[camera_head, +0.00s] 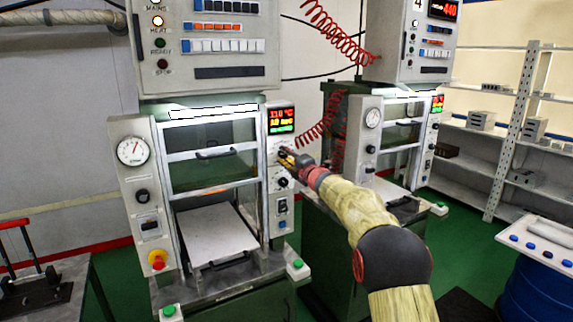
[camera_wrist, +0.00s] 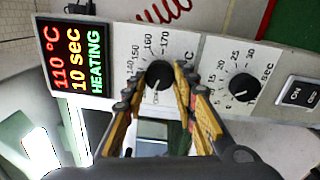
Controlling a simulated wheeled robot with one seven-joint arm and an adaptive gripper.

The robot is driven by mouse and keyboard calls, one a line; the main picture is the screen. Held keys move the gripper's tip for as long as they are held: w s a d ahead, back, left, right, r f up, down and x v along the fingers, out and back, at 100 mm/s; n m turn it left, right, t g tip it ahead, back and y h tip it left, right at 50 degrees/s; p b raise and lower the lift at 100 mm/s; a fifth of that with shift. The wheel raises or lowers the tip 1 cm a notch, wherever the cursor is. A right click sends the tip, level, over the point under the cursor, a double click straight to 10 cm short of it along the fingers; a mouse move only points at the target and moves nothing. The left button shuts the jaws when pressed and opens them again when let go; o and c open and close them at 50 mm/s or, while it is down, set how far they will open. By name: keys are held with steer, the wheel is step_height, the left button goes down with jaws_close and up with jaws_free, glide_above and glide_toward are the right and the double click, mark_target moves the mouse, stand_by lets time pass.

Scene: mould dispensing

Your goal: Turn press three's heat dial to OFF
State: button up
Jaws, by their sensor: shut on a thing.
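The heat dial (camera_wrist: 160,74) is a black round knob on a white plate marked 140 to 170 °C in the wrist view. My gripper (camera_wrist: 161,88) has its two fingers on either side of the knob and is shut on it. In the head view my gripper (camera_head: 287,154) meets the control panel of the nearer press (camera_head: 211,149) just below its display. The fingers hide part of the scale, and the pointer's exact setting is hard to tell. The display (camera_wrist: 74,58) reads 110 °C, 10 sec, HEATING.
A seconds dial (camera_wrist: 242,87) and a switch (camera_wrist: 300,94) sit beside the heat dial. A second press marked 4 (camera_head: 406,42) stands to the right. A red coiled hose (camera_head: 335,35) hangs between the presses. A blue drum (camera_head: 540,285) stands at the right.

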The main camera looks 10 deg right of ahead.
steer(key=n+b, duration=0.2)
steer(key=n, duration=0.1)
steer(key=shift+r, duration=0.2)
steer(key=shift+d+r+b, duration=0.1)
steer(key=shift+b, duration=0.2)
steer(key=shift+r+n, duration=0.15)
steer(key=shift+n, duration=0.25)
steer(key=o, duration=0.8)
steer(key=shift+c, duration=0.2)
steer(key=o, duration=0.4)
steer(key=shift+f, duration=0.3)
steer(key=v, duration=1.2)
